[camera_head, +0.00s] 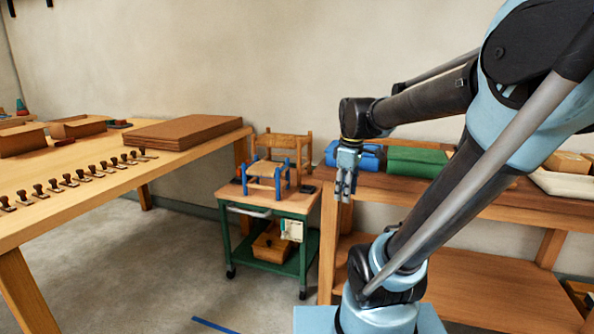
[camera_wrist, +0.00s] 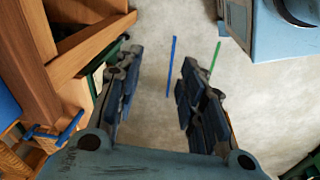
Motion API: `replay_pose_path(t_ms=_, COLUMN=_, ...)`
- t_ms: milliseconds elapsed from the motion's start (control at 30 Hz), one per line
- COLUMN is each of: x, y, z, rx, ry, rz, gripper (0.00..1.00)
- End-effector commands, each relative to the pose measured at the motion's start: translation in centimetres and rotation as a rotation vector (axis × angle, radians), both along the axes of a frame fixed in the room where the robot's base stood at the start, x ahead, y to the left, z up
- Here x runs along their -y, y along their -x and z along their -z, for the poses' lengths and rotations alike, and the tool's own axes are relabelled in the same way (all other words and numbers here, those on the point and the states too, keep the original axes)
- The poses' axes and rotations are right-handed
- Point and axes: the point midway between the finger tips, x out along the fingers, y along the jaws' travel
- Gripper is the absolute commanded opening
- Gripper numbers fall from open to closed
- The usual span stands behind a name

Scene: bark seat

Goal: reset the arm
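My gripper (camera_head: 346,186) hangs pointing down at the end of my raised arm, in front of the right workbench's left end in the head view.
The right workbench (camera_head: 480,208) holds a blue roll (camera_head: 368,160) and a green bundle (camera_head: 418,161). A long bench (camera_head: 100,190) stands left. Floor (camera_head: 170,262) between is clear.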

Motion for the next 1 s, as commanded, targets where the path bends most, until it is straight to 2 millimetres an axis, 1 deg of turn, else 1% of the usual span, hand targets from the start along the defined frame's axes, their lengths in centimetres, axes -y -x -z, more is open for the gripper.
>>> replay_pose_path(t_ms=33, x=0.6, y=1.4, z=0.8, rx=0.004, ry=-0.009, rz=0.082, gripper=0.37)
replay_pose_path(t_ms=200, x=2.0, y=5.2, z=3.6, rx=0.017, ry=-0.045, rz=0.370, gripper=0.37)
replay_pose_path(t_ms=400, x=3.2, y=9.2, z=7.2, rx=0.032, ry=-0.092, rz=0.702, gripper=0.37)
replay_pose_path(t_ms=500, x=3.7, y=10.7, z=8.9, rx=0.039, ry=-0.113, rz=0.842, gripper=0.37)
replay_pose_path(t_ms=600, x=3.9, y=11.8, z=10.2, rx=0.044, ry=-0.131, rz=0.945, gripper=0.37)
replay_pose_path(t_ms=700, x=4.0, y=12.4, z=10.9, rx=0.047, ry=-0.141, rz=1.009, gripper=0.37)
replay_pose_path(t_ms=1000, x=3.9, y=12.6, z=11.2, rx=0.048, ry=-0.146, rz=1.037, gripper=0.37)
